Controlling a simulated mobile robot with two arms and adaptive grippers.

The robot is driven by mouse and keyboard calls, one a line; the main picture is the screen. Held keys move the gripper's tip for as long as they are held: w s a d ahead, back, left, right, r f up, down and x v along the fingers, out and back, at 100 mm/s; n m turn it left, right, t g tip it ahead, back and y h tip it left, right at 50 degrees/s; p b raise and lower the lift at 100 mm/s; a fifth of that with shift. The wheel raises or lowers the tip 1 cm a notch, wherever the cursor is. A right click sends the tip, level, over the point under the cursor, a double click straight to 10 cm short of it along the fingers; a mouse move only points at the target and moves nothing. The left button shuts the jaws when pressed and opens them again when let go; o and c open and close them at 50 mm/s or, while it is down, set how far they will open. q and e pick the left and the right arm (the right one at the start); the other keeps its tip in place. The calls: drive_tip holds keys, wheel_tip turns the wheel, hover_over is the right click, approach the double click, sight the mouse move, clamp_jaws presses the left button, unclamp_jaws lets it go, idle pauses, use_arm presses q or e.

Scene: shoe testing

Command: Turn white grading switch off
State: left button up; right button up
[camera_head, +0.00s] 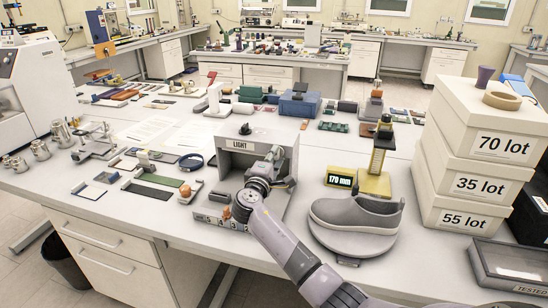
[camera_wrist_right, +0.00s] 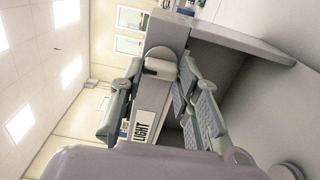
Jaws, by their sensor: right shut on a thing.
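The grey grading booth (camera_head: 232,160) with the LIGHT label stands near the front of the table. It also shows in the right wrist view, turned on its side, with its LIGHT label (camera_wrist_right: 142,131). My right gripper (camera_head: 275,154) is at the right part of the booth's front panel. In the wrist view its fingers (camera_wrist_right: 158,82) lie on both sides of a small pale block, which looks like the white switch (camera_wrist_right: 160,67). The gripper is shut on it. In the head view my gripper hides the switch. I cannot tell the switch position. My left gripper is not in view.
To the right are a yellow gauge (camera_head: 375,181) with a 170 mm display, a grey shoe (camera_head: 355,214) on a round stand, and stacked white lot boxes (camera_head: 468,185).

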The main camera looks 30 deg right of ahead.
drive_tip(key=shift+f, duration=0.1)
drive_tip(key=o, duration=1.2)
drive_tip(key=shift+c, duration=0.2)
drive_tip(key=shift+a, duration=0.1)
drive_tip(key=v, duration=1.2)
